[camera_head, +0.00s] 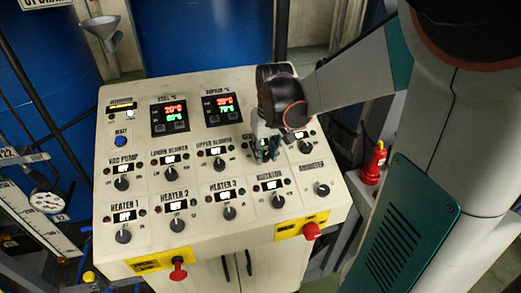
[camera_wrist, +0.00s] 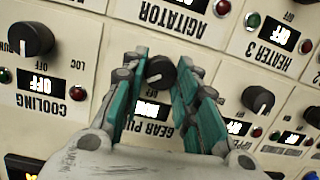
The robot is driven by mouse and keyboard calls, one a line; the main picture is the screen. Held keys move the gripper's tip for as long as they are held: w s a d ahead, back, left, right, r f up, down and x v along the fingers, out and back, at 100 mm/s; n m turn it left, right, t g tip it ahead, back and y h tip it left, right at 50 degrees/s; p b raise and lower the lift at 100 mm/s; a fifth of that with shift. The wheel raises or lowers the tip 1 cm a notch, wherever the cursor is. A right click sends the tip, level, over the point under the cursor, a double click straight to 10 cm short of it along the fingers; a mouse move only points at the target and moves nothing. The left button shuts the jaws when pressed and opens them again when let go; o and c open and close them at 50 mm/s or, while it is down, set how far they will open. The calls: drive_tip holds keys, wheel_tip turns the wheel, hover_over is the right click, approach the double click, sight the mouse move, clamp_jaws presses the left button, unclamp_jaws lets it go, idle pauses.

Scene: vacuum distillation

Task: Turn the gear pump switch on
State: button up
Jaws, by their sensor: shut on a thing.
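The gear pump switch is a black round knob (camera_wrist: 160,70) on the beige control panel (camera_head: 215,141); it shows upside down in the wrist view. My gripper (camera_wrist: 160,72), with teal fingers, is shut on this knob from both sides. The gear pump display (camera_wrist: 152,109) beside it is lit, but I cannot read its word surely. The label "GEAR PUMP" is partly covered by my fingers. In the head view my gripper (camera_head: 265,150) reaches down onto the panel's middle row and hides the knob.
Red emergency buttons (camera_head: 178,271) sit on the panel's front edge.

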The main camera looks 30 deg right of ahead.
drive_tip(key=shift+m, duration=0.6)
drive_tip(key=o, duration=1.1)
